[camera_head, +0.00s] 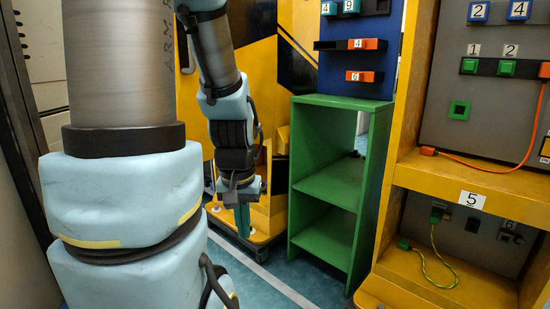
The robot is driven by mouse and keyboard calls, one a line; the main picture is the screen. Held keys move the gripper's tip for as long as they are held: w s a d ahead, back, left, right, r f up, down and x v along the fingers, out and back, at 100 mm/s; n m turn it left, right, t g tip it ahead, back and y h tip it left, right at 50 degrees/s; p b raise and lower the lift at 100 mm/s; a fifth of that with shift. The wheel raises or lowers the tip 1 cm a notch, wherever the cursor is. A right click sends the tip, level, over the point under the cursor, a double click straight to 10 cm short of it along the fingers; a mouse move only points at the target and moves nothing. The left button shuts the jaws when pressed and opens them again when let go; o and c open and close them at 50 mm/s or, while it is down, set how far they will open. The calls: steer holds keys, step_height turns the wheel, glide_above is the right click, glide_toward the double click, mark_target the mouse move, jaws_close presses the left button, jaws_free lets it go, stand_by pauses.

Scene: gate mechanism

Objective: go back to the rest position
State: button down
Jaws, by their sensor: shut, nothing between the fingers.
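My gripper (243,218) hangs from my arm near the middle of the head view, pointing down. Its fingers are together with nothing between them. It is in front of a yellow structure (283,195) with a low yellow base, to the left of the green shelf (330,185). I see no contact with either, but the exact gap is hard to tell.
A blue panel (360,60) with numbered blocks stands above the green shelf. At the right, a yellow frame (455,187) holds grey panels, an orange cable (485,165) and a yellow-green cable (435,262). Bare floor (300,280) shows at the bottom centre.

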step_height(320, 180, up, 27)
steer(key=p, duration=2.5)
steer(key=shift+r+p, duration=0.2)
steer(key=shift+p, duration=0.2)
steer(key=shift+w+f, duration=0.1)
